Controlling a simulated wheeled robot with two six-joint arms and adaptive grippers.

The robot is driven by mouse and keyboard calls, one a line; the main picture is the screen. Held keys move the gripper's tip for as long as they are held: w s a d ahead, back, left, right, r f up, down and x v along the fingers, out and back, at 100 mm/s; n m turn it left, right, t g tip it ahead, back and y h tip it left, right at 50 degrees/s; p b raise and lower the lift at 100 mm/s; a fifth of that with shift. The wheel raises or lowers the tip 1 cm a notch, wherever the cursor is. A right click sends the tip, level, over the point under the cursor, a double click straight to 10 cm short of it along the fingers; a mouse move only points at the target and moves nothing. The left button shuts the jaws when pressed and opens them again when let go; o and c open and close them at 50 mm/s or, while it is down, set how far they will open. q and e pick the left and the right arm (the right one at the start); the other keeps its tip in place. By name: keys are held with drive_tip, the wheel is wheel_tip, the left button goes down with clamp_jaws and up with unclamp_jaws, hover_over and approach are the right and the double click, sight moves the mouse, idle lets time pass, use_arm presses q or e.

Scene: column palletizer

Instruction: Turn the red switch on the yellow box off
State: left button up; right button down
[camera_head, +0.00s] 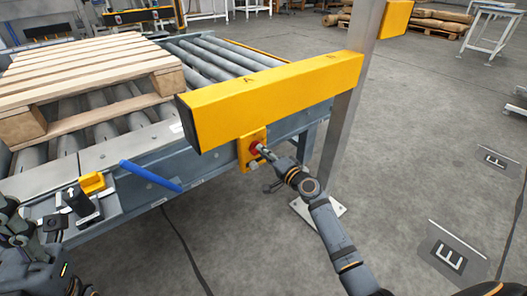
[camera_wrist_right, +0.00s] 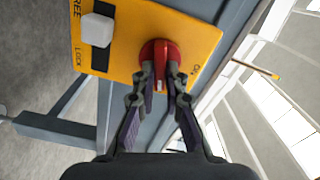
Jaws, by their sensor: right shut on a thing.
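The yellow box (camera_head: 244,163) is mounted on the conveyor's side, below the long yellow beam. Its red switch (camera_head: 255,147) is a round knob, partly covered by my right gripper (camera_head: 263,151). In the right wrist view, the yellow box (camera_wrist_right: 125,30) fills the top, and the red switch (camera_wrist_right: 160,47) has its raised handle between the two fingertips (camera_wrist_right: 162,78), which are closed on it. Small lettering beside the switch is hard to read. My left gripper (camera_head: 22,222) is at the lower left, dark and partly cut off; its fingers are unclear.
A white knob (camera_wrist_right: 97,30) on a black slot marked FREE and LOCK is beside the switch. The yellow beam (camera_head: 270,97) runs just above the box to a grey post (camera_head: 345,110). A wooden pallet (camera_head: 85,68) lies on the rollers. A blue bar (camera_head: 150,175) sticks out left.

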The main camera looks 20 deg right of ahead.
drive_tip(key=shift+f+m+p, duration=0.15)
drive_tip(key=shift+m+p, duration=0.15)
drive_tip(key=shift+m, duration=1.3)
drive_tip(key=c, duration=1.4)
unclamp_jaws()
drive_tip(key=shift+d, duration=0.1)
drive_tip(key=v, duration=1.2)
